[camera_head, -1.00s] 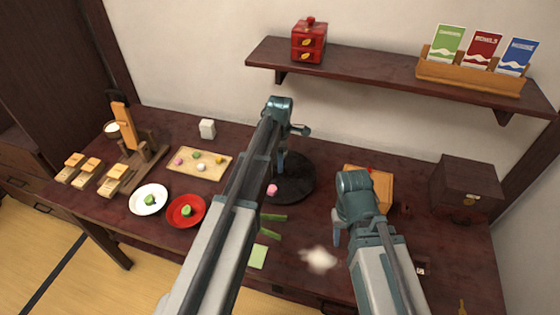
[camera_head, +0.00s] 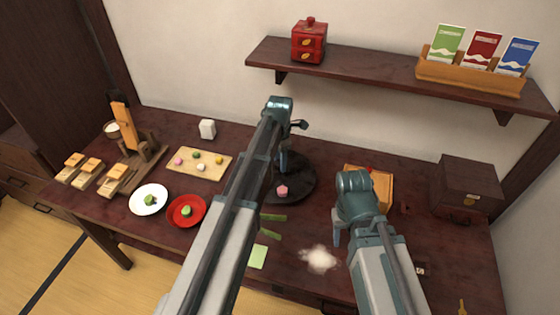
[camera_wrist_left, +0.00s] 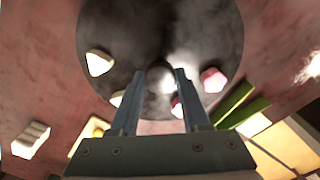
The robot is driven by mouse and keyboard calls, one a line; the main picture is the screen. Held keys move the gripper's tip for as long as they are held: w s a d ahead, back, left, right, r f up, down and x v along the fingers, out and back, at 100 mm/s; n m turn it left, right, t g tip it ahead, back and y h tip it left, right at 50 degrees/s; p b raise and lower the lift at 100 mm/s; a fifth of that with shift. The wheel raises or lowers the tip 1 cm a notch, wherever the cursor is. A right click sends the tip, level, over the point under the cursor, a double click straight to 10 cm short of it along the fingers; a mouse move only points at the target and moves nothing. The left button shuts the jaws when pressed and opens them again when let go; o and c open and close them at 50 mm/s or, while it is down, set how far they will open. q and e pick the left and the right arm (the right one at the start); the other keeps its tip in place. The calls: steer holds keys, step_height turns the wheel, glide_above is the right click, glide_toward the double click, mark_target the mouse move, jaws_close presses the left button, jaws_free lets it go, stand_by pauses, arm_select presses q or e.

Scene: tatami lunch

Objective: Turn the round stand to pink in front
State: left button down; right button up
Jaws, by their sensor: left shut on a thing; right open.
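The round stand (camera_head: 303,188) is a dark disc on the table, partly hidden by my left arm. A pink sweet (camera_head: 282,191) sits on its front part. In the left wrist view the stand (camera_wrist_left: 120,30) carries a whitish piece (camera_wrist_left: 98,62), a pink-and-white piece (camera_wrist_left: 213,80) and smaller pieces near my fingers. My left gripper (camera_head: 283,165) is over the middle of the stand, its fingers shut on the stand's rounded centre knob (camera_wrist_left: 160,76). My right gripper (camera_head: 338,232) is open and empty above the table, right of the stand.
A red plate (camera_head: 174,217), a white plate (camera_head: 138,207) and a board of sweets (camera_head: 213,178) stand to the left. Green strips (camera_head: 270,218) and a light green sheet (camera_head: 258,257) lie in front. A wooden box (camera_head: 384,185) is behind my right gripper.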

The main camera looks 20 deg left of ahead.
stand_by(0.5)
arm_select(q)
steer(key=shift+c, duration=1.8)
jaws_free()
steer(key=shift+r, duration=0.1)
arm_select(e)
steer(key=shift+r, duration=0.1)
arm_select(q)
step_height(320, 180, up, 14)
steer(key=p, duration=1.3)
steer(key=shift+f+p, duration=0.2)
steer(key=shift+p, duration=0.2)
arm_select(e)
step_height(320, 180, up, 14)
steer(key=shift+f, duration=0.2)
